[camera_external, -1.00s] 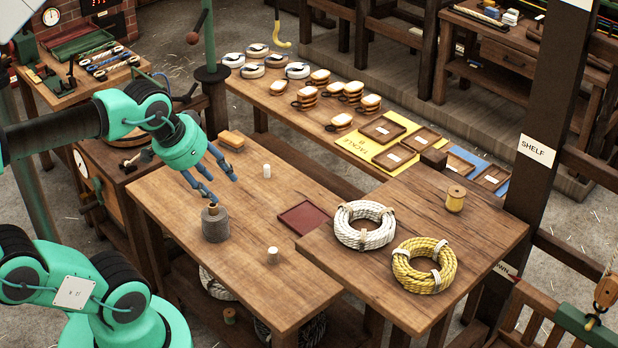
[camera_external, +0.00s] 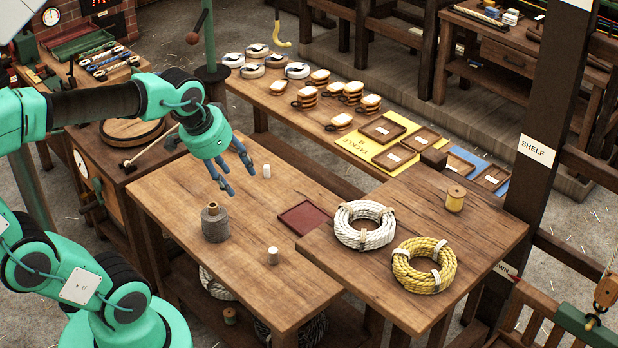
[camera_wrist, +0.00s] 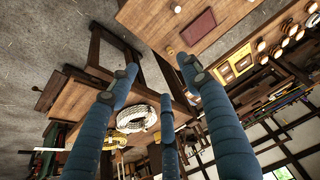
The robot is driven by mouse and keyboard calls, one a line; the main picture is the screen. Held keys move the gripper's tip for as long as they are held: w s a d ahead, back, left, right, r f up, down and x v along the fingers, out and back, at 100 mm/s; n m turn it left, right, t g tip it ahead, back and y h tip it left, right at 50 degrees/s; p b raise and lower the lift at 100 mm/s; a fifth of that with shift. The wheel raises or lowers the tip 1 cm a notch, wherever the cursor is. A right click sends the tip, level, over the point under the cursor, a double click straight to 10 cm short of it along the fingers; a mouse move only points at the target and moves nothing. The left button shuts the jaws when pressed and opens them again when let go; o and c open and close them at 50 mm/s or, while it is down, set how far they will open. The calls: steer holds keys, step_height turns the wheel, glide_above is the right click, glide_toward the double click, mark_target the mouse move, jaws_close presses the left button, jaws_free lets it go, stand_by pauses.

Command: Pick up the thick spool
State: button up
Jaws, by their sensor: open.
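The thick spool (camera_external: 215,225), wound with grey cord around a brown core, stands upright on the left part of the wooden bench (camera_external: 170,215). My gripper (camera_external: 239,181), with blue fingers, is open and empty. It hangs above the bench, behind the spool and a little to its right, apart from it. In the wrist view the open fingers (camera_wrist: 160,85) have nothing between them, and I cannot make out the thick spool there. A slimmer spool with yellow winding (camera_external: 455,199) stands on the right table.
Two pale pegs (camera_external: 272,256) (camera_external: 267,171) and a dark red mat (camera_external: 304,217) lie around the spool's bench. A white rope coil (camera_external: 364,225) and a yellow rope coil (camera_external: 424,265) lie on the right table. Bare bench surrounds the spool.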

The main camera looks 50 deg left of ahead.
steer(key=w+a+f+g, duration=0.2)
steer(key=w+a+f, duration=0.1)
steer(key=w+f, duration=0.5)
steer(key=m+g+b, duration=0.1)
steer(key=g, duration=0.2)
glide_above(273, 250)
step_height(273, 250, down, 27)
steer(key=shift+f, duration=0.15)
steer(key=shift+f, duration=0.1)
steer(key=shift+f+b, duration=0.85)
steer(key=shift+f, duration=3.35)
steer(key=shift+f, duration=0.1)
steer(key=shift+f+b, duration=0.75)
steer(key=shift+f, duration=1.75)
